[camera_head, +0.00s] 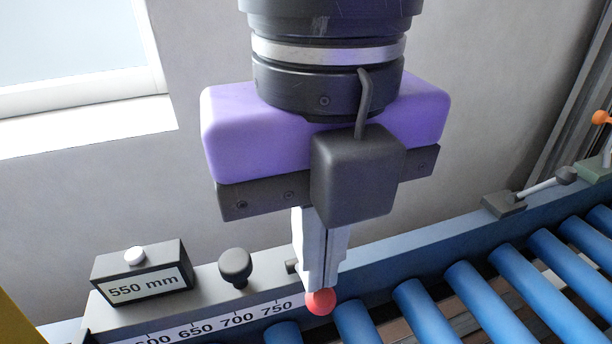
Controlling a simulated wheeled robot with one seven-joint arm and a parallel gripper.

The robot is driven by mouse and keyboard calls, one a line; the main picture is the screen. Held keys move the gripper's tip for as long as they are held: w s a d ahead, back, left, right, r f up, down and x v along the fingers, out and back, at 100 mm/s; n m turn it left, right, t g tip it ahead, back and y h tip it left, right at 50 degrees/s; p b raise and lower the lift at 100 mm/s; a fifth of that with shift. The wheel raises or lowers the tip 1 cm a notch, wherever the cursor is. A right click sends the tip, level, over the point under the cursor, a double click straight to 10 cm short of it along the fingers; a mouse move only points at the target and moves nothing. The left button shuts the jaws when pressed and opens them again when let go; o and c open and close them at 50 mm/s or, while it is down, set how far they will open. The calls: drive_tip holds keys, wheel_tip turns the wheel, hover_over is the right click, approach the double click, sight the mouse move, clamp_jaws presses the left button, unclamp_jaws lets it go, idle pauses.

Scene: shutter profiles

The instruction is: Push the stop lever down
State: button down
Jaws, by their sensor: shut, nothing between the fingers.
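My gripper (320,284) points down at the middle of the view, with its two pale fingers together and empty. A red ball knob (320,301) shows right at the fingertips, at the edge of the blue rail. It looks like the end of the stop lever; the rest of that lever is hidden behind the fingers. A small dark stub (292,266) shows just left of the fingers. Whether the fingertips touch the red knob or only lie in front of it I cannot tell.
A box marked 550 mm (142,275) and a black knob (235,267) stand left on the rail above a number scale (240,318). Blue rollers (480,300) fill the lower right. A lever with a grey ball end (545,187) and an orange knob (601,117) are at right.

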sight(326, 303)
drive_tip(key=shift+f, duration=0.15)
drive_tip(key=shift+s+d+f+b, duration=0.1)
drive_tip(key=shift+s+f+b, duration=0.2)
drive_tip(key=shift+f+b, duration=0.45)
drive_tip(key=shift+s+d+f+b, duration=0.1)
drive_tip(key=shift+s+f+b, duration=0.15)
drive_tip(key=shift+f+b, duration=0.5)
drive_tip(key=shift+s+d+f+b, duration=0.1)
drive_tip(key=shift+s+f+b, duration=0.2)
drive_tip(key=shift+f+b, duration=0.4)
drive_tip(key=shift+r+p, duration=2.7)
drive_tip(key=shift+r, duration=1.95)
